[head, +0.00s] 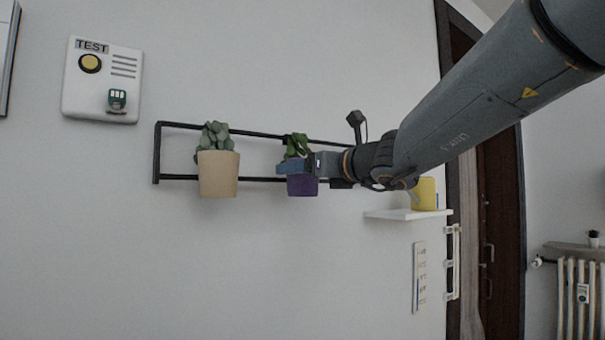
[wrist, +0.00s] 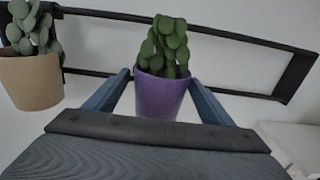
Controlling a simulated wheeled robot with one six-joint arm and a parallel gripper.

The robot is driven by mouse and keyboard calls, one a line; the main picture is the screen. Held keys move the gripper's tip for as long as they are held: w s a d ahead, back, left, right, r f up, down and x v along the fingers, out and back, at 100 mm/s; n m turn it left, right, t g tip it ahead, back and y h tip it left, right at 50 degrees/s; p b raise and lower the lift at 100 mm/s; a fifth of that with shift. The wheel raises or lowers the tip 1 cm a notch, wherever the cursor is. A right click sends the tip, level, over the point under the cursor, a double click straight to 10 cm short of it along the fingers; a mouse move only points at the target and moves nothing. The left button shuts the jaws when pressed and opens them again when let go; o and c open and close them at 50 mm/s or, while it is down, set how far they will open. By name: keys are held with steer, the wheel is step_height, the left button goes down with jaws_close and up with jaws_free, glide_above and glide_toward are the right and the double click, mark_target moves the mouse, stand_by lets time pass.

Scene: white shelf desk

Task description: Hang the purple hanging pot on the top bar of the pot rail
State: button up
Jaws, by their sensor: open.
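The purple hanging pot (head: 302,187) with a green plant is at the black pot rail (head: 262,132), right of the beige pot. It also shows in the wrist view (wrist: 158,97), upright between the two blue fingers. My gripper (head: 290,168) is open around the pot, a finger on each side; small gaps seem to show in the wrist view (wrist: 160,92). In the head view the pot's plant reaches up to the top bar. A finger covers part of the pot there, and its hook is hidden.
A beige pot (head: 218,174) with a succulent hangs on the rail to the left. A white panel marked TEST (head: 103,78) is on the wall at the upper left. A small white shelf (head: 408,214) with a yellow object (head: 425,193) is at the right, below my arm. The wall below the rail is clear.

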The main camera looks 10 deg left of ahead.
steer(key=shift+w+a, duration=0.45)
steer(key=shift+a, duration=0.05)
steer(key=shift+c, duration=0.4)
steer(key=c, duration=1.4)
step_height(320, 180, up, 18)
steer(key=shift+r+p, duration=0.1)
steer(key=shift+p, duration=1)
